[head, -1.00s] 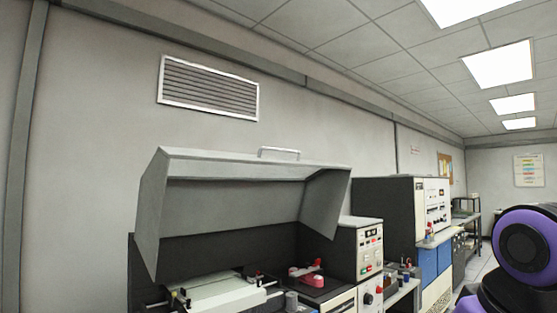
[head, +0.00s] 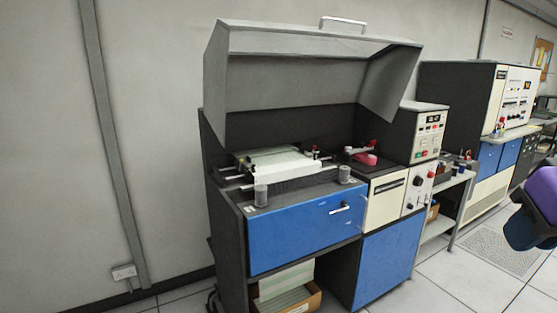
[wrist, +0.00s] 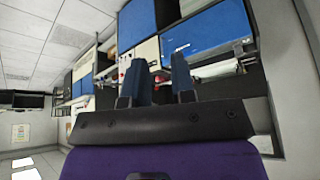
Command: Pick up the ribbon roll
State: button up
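I cannot make out for certain which thing is the ribbon roll. Two small grey upright cylinders, one at the front left (head: 261,195) and one further right (head: 344,174), stand on the front ledge of the open-lidded machine (head: 312,65). A red item (head: 366,159) sits on the dark deck to their right. My gripper (wrist: 158,70) shows in the wrist view, with its two blue-grey fingers apart and nothing between them. It is away from the machine.
The machine has a blue drawer (head: 305,228) and a raised lid. A box of paper or cards (head: 287,285) sits below it. A shelf table (head: 445,190) and another cabinet (head: 470,100) stand to the right. The floor (head: 435,292) in front is clear.

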aim_at(261, 195)
jog(key=i+j+z, duration=0.35)
jog(key=i+j, duration=0.35)
jog(key=i, duration=0.15)
jog(key=i+j+z, duration=0.3)
jog(key=i+j, duration=0.45)
jog(key=j, duration=0.15)
